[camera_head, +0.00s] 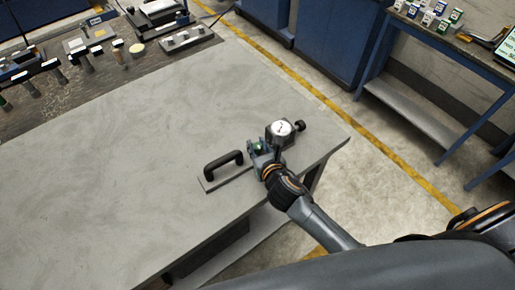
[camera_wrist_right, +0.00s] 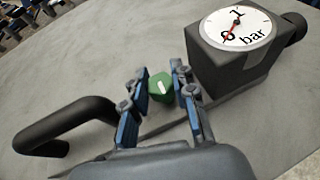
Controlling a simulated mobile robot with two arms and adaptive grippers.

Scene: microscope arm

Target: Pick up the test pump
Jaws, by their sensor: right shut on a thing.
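The test pump (camera_head: 279,137) appears to be the dark block with a round white "bar" gauge and a black side knob, near the front right corner of the grey table. The wrist view shows the block (camera_wrist_right: 222,68) close up. A black arched handle (camera_head: 222,163) is on a flat plate to its left. My right gripper (camera_head: 259,150) is low between handle and block. In the wrist view its fingers (camera_wrist_right: 158,80) close on a small green part (camera_wrist_right: 160,87) with a white mark. How this part joins the block is hidden. My left gripper is out of view.
The grey table (camera_head: 110,170) is bare across its middle. Its far left strip holds several small tools and instruments (camera_head: 117,55). Beyond the right edge are open floor with a yellow line (camera_head: 340,115) and a blue bench (camera_head: 440,50).

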